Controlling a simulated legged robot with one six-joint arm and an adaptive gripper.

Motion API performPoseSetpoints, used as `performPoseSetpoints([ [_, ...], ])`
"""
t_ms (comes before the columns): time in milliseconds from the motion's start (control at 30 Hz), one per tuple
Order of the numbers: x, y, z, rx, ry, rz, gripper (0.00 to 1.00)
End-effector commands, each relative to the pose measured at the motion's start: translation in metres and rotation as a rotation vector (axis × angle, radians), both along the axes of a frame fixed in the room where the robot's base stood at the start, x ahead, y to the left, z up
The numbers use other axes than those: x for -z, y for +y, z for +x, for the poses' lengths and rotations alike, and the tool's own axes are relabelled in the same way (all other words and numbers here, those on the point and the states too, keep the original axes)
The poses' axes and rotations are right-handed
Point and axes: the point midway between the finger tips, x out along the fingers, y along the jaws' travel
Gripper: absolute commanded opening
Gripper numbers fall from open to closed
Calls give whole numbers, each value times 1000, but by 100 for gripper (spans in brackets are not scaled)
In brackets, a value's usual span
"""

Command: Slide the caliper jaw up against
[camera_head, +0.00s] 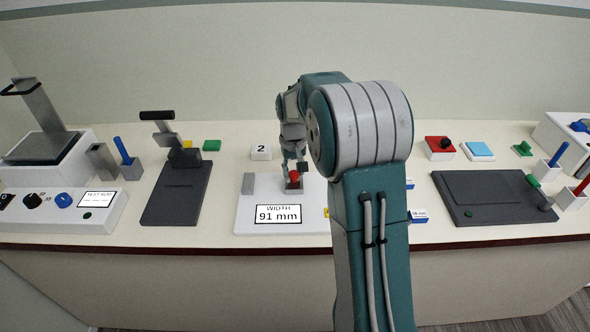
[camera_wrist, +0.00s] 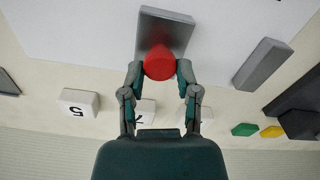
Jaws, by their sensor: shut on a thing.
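The caliper is a white plate (camera_head: 240,217) on the counter with a display (camera_head: 277,214) reading "WIDTH 91 mm". A grey fixed jaw (camera_head: 248,184) stands at its left; it shows at the right in the wrist view (camera_wrist: 263,63). The grey sliding jaw (camera_wrist: 165,28) carries a red knob (camera_wrist: 159,63) and stands apart from the fixed jaw. My gripper (camera_head: 294,172) points down onto the knob, its fingers shut on the knob's two sides in the wrist view. No object shows between the jaws. My arm hides the plate's right part.
A white tile marked 2 (camera_head: 261,153) stands behind the plate. A dark lever device (camera_head: 177,195) is to the left, a dark flat panel (camera_head: 490,197) to the right. Small blue labelled blocks (camera_head: 419,215) sit just right of my arm. The counter's front edge is close.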

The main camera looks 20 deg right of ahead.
Motion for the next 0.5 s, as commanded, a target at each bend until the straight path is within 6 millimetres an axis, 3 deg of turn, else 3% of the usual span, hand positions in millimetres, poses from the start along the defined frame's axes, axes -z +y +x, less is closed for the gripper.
performPoseSetpoints([
  [300, 2, 67, 28, -7, 2, 2, 15],
  [500, 2, 84, 34, -1, 3, 2, 15],
])
